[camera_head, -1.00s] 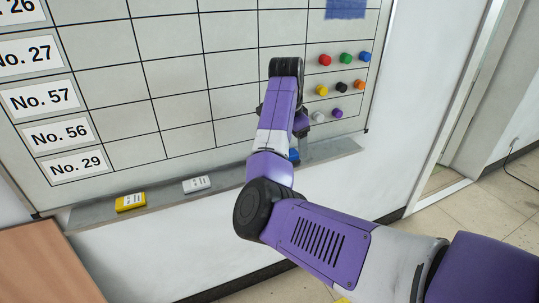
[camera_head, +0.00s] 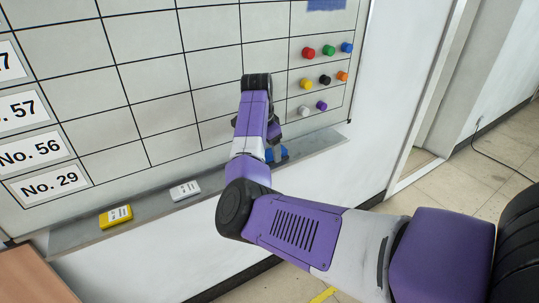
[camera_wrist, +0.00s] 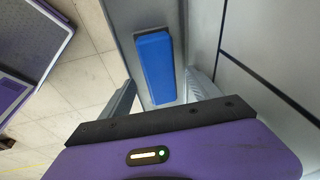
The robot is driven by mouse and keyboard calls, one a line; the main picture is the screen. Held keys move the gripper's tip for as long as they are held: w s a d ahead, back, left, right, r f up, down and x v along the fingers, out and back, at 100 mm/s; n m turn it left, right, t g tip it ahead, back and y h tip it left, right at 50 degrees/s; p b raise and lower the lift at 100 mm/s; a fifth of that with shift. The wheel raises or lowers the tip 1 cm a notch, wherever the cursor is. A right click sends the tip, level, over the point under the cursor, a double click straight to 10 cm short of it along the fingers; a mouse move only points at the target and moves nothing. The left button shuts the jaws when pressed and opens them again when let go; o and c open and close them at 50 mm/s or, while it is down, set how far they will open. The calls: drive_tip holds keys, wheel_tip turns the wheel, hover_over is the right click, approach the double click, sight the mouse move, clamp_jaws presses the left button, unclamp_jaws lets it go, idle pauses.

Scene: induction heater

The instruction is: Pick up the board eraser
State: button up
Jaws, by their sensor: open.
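The board eraser (camera_wrist: 155,62) is a blue block with a grey edge. It lies on the grey ledge below the whiteboard. In the head view only bits of its blue (camera_head: 284,153) show beside my arm, which hides the rest. In the wrist view my gripper (camera_wrist: 161,76) is open, with one finger on each side of the eraser's near part. The near end of the eraser extends between the fingers. I cannot tell whether either finger touches it. In the head view my gripper is mostly hidden behind my wrist.
The whiteboard (camera_head: 150,78) rises directly behind the ledge (camera_head: 75,237). A yellow block (camera_head: 115,216) and a white block (camera_head: 185,190) lie farther left on the ledge. Several coloured round magnets (camera_head: 324,79) sit on the board at right. A brown wooden surface (camera_head: 38,275) is at lower left.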

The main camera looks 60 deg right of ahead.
sight(270, 153)
drive_tip(key=shift+d+f, duration=0.2)
drive_tip(key=shift+f, duration=0.5)
drive_tip(key=c, duration=1.5)
drive_tip(key=shift+o, duration=0.2)
drive_tip(key=shift+r, duration=0.15)
clamp_jaws()
wheel_tip(270, 153, up, 6)
drive_tip(key=shift+s+r+b, duration=0.1)
drive_tip(key=shift+r+b, duration=0.05)
drive_tip(key=shift+b, duration=0.7)
drive_tip(key=s+a, duration=0.5)
drive_tip(key=s, duration=0.3)
drive_tip(key=s+a, duration=0.5)
drive_tip(key=s, duration=0.4)
drive_tip(key=shift+a+r, duration=0.2)
drive_tip(key=shift+w, duration=0.1)
